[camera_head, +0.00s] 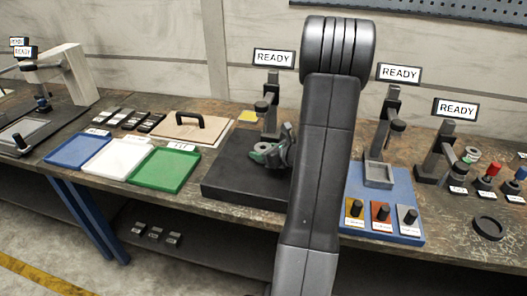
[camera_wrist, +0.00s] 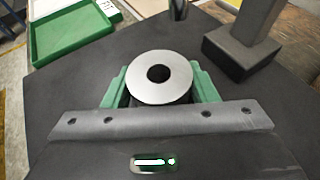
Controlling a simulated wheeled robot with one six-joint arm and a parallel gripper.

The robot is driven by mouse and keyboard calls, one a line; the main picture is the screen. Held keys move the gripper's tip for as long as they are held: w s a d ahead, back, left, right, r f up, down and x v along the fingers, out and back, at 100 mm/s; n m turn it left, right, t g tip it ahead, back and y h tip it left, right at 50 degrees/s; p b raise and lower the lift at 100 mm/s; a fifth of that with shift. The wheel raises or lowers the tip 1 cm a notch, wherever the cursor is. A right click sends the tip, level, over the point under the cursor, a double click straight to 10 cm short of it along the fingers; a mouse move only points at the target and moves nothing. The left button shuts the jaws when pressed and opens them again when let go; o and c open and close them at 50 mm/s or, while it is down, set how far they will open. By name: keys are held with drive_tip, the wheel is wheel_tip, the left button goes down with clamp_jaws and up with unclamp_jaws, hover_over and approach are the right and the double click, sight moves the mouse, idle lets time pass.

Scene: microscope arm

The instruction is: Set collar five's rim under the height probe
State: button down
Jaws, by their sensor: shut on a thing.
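A pale grey collar (camera_wrist: 137,84) with a dark round hole sits between the green fingers of my gripper (camera_wrist: 160,88) in the wrist view. The gripper is shut on it, and no number is readable on its face. In the head view my gripper (camera_head: 272,152) is low over the black base plate (camera_head: 225,178). The height probe's dark tip (camera_wrist: 178,10) shows at the top edge of the wrist view, beyond the collar and apart from it in the picture. The probe's stand (camera_head: 271,95) rises behind my gripper. The collar's underside is hidden.
The stand's block (camera_wrist: 240,52) is at upper right in the wrist view. Blue (camera_head: 80,149), white (camera_head: 112,158) and green (camera_head: 163,170) trays lie left of the plate. A blue board (camera_head: 350,222) with several knobbed blocks is to the right.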

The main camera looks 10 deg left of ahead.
drive_tip(key=c, duration=0.6)
unclamp_jaws()
drive_tip(key=shift+f, duration=0.1)
drive_tip(key=shift+d+r, duration=0.1)
drive_tip(key=shift+r, duration=0.15)
drive_tip(key=v, duration=1.2)
drive_tip(key=shift+f+b, duration=0.1)
drive_tip(key=shift+b, duration=0.3)
